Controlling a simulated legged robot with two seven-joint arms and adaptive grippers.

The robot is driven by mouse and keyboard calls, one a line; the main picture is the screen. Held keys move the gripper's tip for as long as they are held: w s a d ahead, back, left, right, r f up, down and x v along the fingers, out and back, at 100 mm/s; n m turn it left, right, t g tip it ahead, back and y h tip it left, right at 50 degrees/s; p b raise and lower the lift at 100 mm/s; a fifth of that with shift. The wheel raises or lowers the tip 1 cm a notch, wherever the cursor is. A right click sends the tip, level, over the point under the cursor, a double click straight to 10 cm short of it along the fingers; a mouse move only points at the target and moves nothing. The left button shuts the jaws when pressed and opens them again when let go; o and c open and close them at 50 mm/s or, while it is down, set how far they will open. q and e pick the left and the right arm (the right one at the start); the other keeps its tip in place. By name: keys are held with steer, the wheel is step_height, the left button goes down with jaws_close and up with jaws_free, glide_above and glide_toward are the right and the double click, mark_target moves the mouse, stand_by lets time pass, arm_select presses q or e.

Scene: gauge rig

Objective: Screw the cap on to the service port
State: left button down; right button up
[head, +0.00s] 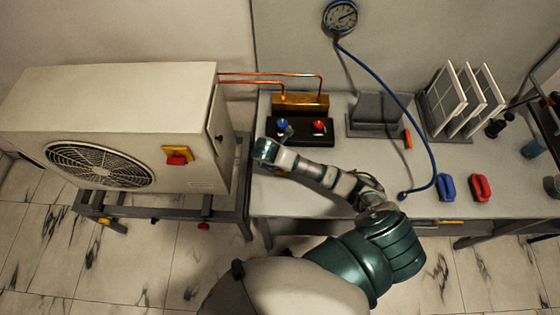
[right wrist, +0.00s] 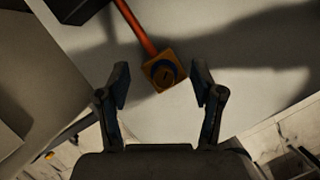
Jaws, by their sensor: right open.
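In the right wrist view, a square brass-coloured fitting (right wrist: 165,73) sits at the end of an orange-red pipe (right wrist: 136,27). It has a dark blue ring and a round centre; I cannot tell whether this is the bare service port or has a cap on it. My right gripper (right wrist: 160,80) is open, with its two fingers apart on either side of the fitting in that view. I cannot tell any contact. In the head view my right gripper (head: 266,152) is at the bench's left end, hiding what is under it. My left gripper is not in view.
An outdoor unit (head: 108,105) stands left of the bench. A black block (head: 301,131) with blue and red knobs stands just behind my right gripper. A gauge (head: 340,17) has a blue hose (head: 416,115) hanging to the bench. Blue (head: 447,187) and red (head: 480,187) items lie at right.

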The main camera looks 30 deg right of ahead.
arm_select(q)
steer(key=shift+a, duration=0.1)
arm_select(e)
steer(key=shift+a, duration=0.2)
steer(key=shift+a+r, duration=0.1)
steer(key=shift+w+a+r, duration=0.1)
steer(key=shift+a+r, duration=0.15)
steer(key=shift+r, duration=0.2)
steer(key=shift+w+a+r, duration=0.1)
steer(key=shift+a+r, duration=0.15)
steer(key=shift+r, duration=0.2)
steer(key=shift+s+r, duration=0.15)
steer(key=shift+r, duration=0.2)
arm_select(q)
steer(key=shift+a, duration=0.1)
arm_select(e)
steer(key=v, duration=0.9)
steer(key=shift+s, duration=0.35)
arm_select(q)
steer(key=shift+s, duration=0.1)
arm_select(e)
steer(key=shift+s+d+f, duration=0.1)
steer(key=shift+d, duration=0.05)
